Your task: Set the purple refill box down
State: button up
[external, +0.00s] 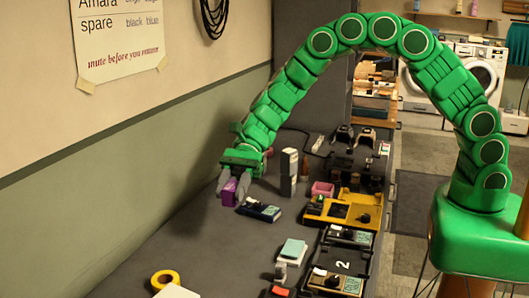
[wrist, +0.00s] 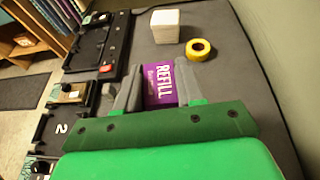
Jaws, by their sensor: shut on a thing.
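The purple refill box (external: 229,192) is between the grey fingers of my gripper (external: 233,184), low over the dark bench near the wall side in the external view. In the wrist view my gripper (wrist: 160,78) is shut on the box (wrist: 168,84), with a finger on each side and the word REFILL facing the camera. I cannot tell whether the underside of the box touches the bench (external: 185,225).
A dark blue device (external: 259,211) lies close to the right of the box. A tall grey-white box (external: 289,172) stands behind it. A yellow tray (external: 345,210) is further right. Yellow tape (external: 165,280) and a white block (wrist: 165,26) are toward the front. Bare bench lies between.

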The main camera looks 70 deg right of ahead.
jog(key=s+a+m+t, duration=0.1)
jog(key=s+a, duration=0.6)
jog(key=s, duration=0.4)
send_over(205, 288)
jog(key=s, duration=0.1)
jog(key=f, duration=0.5)
jog(key=d+f, duration=0.1)
jog(key=f, duration=0.2)
jog(key=shift+s+f, duration=0.15)
jog(key=shift+s, duration=0.05)
jog(key=shift+w+a+f, duration=0.4)
jog(key=shift+w+f, duration=0.1)
jog(key=shift+f, duration=0.05)
jog(key=shift+w+a+f, duration=0.15)
jog(key=shift+w+f, duration=0.05)
jog(key=shift+f, duration=1.6)
jog(key=shift+f, duration=0.15)
jog(key=o, duration=1)
